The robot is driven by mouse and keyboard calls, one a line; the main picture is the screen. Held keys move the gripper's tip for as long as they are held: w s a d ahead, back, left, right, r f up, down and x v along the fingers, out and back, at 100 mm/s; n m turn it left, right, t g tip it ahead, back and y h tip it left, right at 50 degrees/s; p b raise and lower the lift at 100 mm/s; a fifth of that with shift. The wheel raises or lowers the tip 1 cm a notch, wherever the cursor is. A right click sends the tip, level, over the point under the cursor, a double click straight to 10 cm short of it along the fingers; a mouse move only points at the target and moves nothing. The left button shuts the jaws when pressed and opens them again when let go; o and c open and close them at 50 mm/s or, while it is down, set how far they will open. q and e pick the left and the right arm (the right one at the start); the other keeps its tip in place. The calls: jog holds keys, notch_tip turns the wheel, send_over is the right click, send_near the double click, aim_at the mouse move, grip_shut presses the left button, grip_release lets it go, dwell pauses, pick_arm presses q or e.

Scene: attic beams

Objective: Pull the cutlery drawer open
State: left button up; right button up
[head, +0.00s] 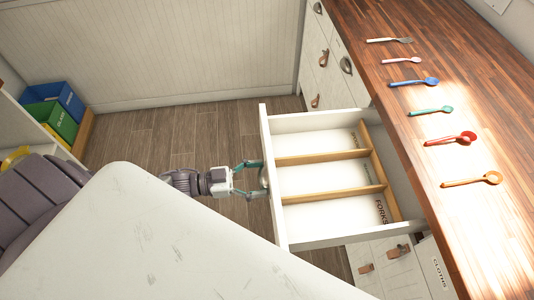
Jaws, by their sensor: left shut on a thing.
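The cutlery drawer (265,160) stands pulled out from under the wooden counter. It is white, with wooden dividers (325,157) making three compartments that look empty. The near compartment carries the label FORKS (381,211); the other labels are too small to read surely. My left gripper (262,178) is at the middle of the drawer's front, its fingers shut on the drawer handle (264,178), which is mostly hidden by them. My right gripper is not in view.
Several spoons and other utensils, including a red one (451,139) and a blue one (414,82), lie in a row on the counter (485,90). Closed drawers stand beside and below. Blue (57,96) and green (50,118) bins sit at left. Wooden floor (160,130) is clear.

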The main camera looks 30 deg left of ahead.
pick_arm(q)
jog(key=o, duration=1.6)
jog(key=v, duration=1.2)
